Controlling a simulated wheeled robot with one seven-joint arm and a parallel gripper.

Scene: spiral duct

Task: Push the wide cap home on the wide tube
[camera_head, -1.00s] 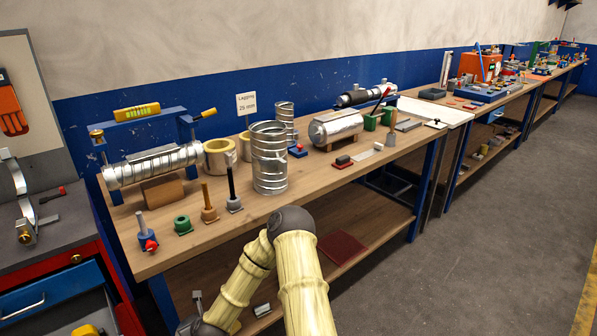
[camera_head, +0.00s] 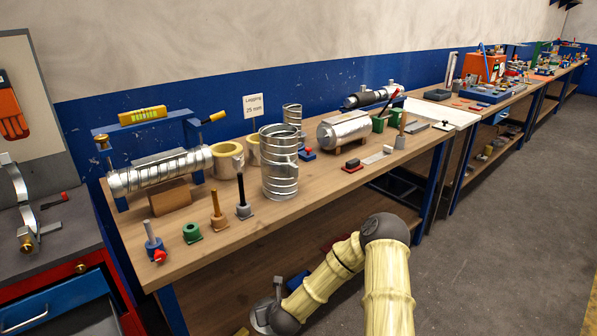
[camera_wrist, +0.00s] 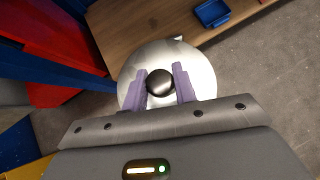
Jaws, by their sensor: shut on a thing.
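In the wrist view the purple fingers of my gripper (camera_wrist: 163,85) are shut on the black knob of a round silvery cap (camera_wrist: 133,88). The cap's disc spreads out beyond the fingers, and its far rim lies over a wooden board in the picture. In the head view the cap cannot be told apart at the low end of my arm. A wide spiral metal tube (camera_head: 279,178) stands upright on the bench, apart from my arm. Its top rim shows and no cap is seen on it.
The bench (camera_head: 225,238) also holds a clamped horizontal duct (camera_head: 160,170), tan insulation rings (camera_head: 226,158), a narrower tube (camera_head: 293,114) and several small tools on stands along its front edge. A blue tray (camera_wrist: 212,12) lies on the lower wood. Open floor is at the right.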

